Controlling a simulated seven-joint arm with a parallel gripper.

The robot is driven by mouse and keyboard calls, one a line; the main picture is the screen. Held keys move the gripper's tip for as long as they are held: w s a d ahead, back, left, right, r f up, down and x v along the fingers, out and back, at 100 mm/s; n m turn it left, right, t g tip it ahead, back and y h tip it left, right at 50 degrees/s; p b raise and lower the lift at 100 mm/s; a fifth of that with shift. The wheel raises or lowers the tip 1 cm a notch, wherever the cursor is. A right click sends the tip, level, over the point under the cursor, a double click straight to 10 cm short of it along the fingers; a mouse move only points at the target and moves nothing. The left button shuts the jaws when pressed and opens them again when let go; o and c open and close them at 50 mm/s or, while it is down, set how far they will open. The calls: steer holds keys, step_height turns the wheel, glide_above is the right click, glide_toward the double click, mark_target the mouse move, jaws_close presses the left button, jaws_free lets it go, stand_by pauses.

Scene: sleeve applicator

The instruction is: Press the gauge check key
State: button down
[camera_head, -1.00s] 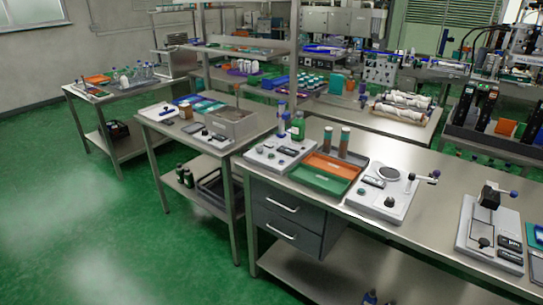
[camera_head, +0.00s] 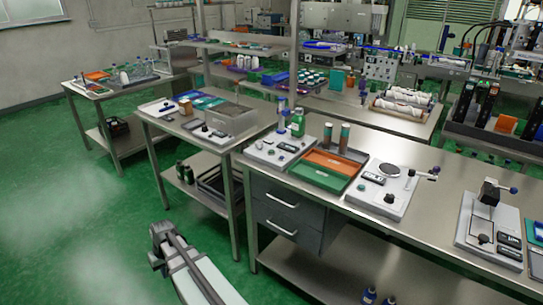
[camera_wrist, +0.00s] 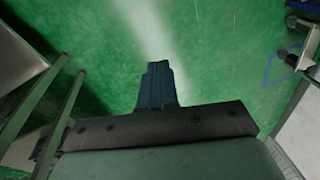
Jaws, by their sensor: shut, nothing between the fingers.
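Several pale instruments with dark displays and knobs stand on the benches; I cannot tell which carries the gauge check key. One (camera_head: 282,148) is at the main bench's left end. A second (camera_head: 384,188), with a round plate and side crank, stands right of the trays. A third (camera_head: 490,232), with a dark upright block and blue knob, is farther right. The key itself is too small to make out. My gripper (camera_head: 160,243) is low at the bottom left, over the floor, apart from the benches. In the wrist view its dark fingers (camera_wrist: 158,75) are together and empty.
An orange tray (camera_head: 333,161) and a green tray (camera_head: 318,178) sit between two instruments, with brown-topped tubes (camera_head: 344,137) behind. A drawer unit (camera_head: 286,216) hangs under the main bench (camera_head: 425,222). A side table (camera_head: 160,123) stands left. Green floor around my gripper is clear.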

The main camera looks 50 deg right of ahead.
steer(key=w+d+r+m+t, duration=0.1)
steer(key=w+d+r, duration=0.25)
steer(key=d, duration=0.35)
steer(key=w+d+r+m+t, duration=0.1)
steer(key=w+d+r, duration=0.1)
steer(key=d+r, duration=0.3)
step_height(320, 180, up, 27)
steer(key=m+t, duration=0.3)
steer(key=t, duration=0.3)
glide_above(274, 151)
steer(key=shift+a+r+h, duration=0.1)
steer(key=shift+r+h, duration=0.05)
steer(key=shift+h, duration=0.15)
steer(key=shift+f, duration=4.45)
steer(key=shift+f, duration=0.1)
steer(key=shift+f, duration=0.3)
